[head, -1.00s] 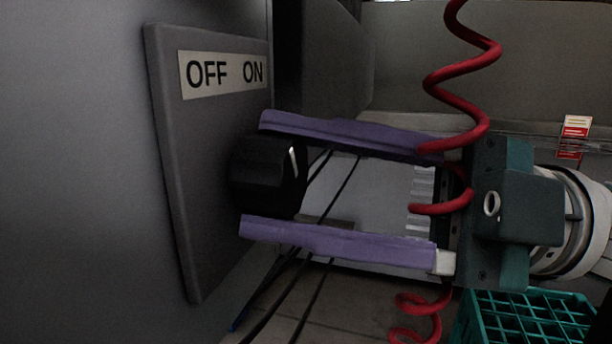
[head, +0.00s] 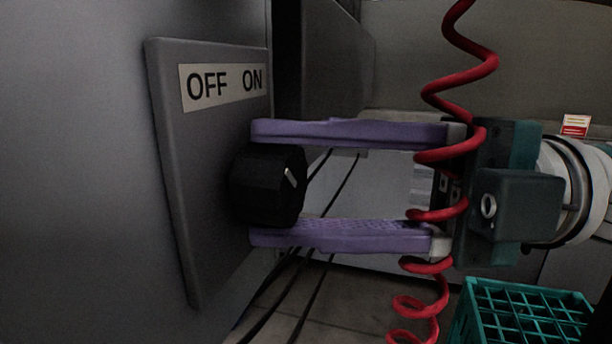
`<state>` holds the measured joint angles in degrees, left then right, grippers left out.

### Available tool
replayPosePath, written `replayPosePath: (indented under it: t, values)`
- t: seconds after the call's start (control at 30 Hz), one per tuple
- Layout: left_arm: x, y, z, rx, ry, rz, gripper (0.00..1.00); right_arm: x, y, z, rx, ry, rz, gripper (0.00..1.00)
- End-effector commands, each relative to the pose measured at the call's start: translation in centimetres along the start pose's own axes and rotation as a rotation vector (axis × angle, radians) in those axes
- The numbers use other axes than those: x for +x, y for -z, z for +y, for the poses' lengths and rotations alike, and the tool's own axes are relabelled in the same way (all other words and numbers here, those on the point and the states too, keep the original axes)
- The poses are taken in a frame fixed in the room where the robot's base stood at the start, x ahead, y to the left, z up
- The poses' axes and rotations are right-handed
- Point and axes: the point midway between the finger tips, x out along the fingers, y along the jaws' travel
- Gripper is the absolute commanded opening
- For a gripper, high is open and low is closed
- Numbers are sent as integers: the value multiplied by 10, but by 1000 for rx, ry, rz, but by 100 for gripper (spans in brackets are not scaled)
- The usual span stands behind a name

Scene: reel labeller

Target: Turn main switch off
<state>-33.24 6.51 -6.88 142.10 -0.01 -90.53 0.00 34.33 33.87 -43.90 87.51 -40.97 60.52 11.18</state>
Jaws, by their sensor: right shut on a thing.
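The main switch is a black round knob (head: 268,186) on a grey plate (head: 200,200) at the left. A white label (head: 224,84) above it reads OFF on the left and ON on the right. The knob's white mark tilts up and to the left, towards the OFF side. My right gripper (head: 268,187) comes in from the right, with one purple finger above the knob and one below. Its fingers are shut on the knob. My left gripper is not in view.
A red coiled cable (head: 461,80) hangs in front of my right gripper. A green crate (head: 522,312) stands on the floor at the lower right. Thin black cables (head: 318,270) run behind the fingers.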

Motion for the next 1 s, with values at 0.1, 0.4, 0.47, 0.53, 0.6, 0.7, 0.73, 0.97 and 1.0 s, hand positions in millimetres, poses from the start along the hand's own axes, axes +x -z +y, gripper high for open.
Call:
replayPosePath:
  t: [0.1,0.4,0.47,0.53,0.6,0.7,0.73,0.97,1.0]
  values:
    - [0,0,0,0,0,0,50,0,0,0,-3,2,-1,0]
    - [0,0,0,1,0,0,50,0,0,0,-1,0,0,81]
    - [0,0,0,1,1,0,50,0,0,0,-1,0,0,82]
    - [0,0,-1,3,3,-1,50,0,0,0,-1,0,0,82]
    - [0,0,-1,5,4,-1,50,0,0,0,0,0,0,82]
    - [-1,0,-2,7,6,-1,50,-3,0,0,0,0,-1,82]
    - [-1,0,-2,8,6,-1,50,-5,0,0,1,0,-2,82]
    - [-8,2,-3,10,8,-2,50,-47,-1,0,3,3,-6,82]
    - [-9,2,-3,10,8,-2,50,-55,0,1,1,1,-5,82]
